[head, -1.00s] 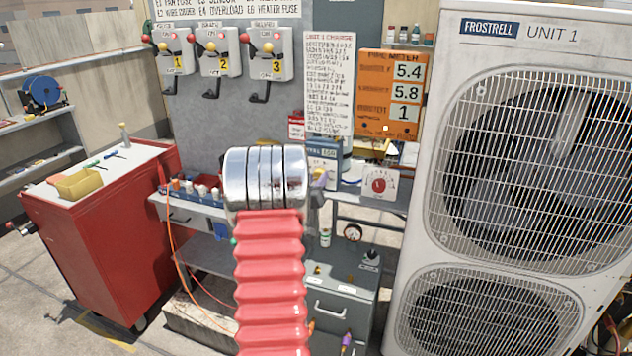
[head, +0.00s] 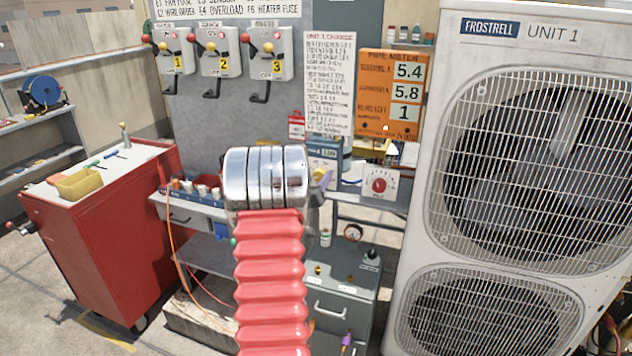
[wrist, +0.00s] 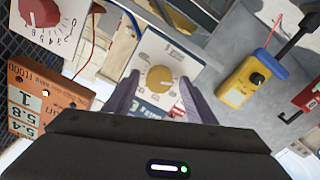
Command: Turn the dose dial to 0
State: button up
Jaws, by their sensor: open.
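My gripper (wrist: 159,77) is open, with its two purple-grey fingers on either side of a yellow dial (wrist: 160,79) on a white panel in the wrist view. A gap shows between the fingers and the dial; the depth is hard to judge. A red dial (wrist: 38,13) on a white numbered face sits at the upper left of the wrist view; a red dial on a white box (head: 379,185) also shows in the head view. No readable label tells which is the dose dial. The yellow dial's pointer setting is too small to read. In the head view my arm largely hides the gripper.
An orange meter board (head: 392,95) hangs behind the bench, and the large condenser (head: 540,45) stands right. A yellow handheld meter (wrist: 248,82) shows right in the wrist view.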

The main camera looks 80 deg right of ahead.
jog(key=shift+a, duration=0.1)
jog(key=w+a, duration=0.1)
jog(key=a, duration=1.2)
jog(key=shift+a, duration=0.3)
jog(key=shift+w+f, duration=0.15)
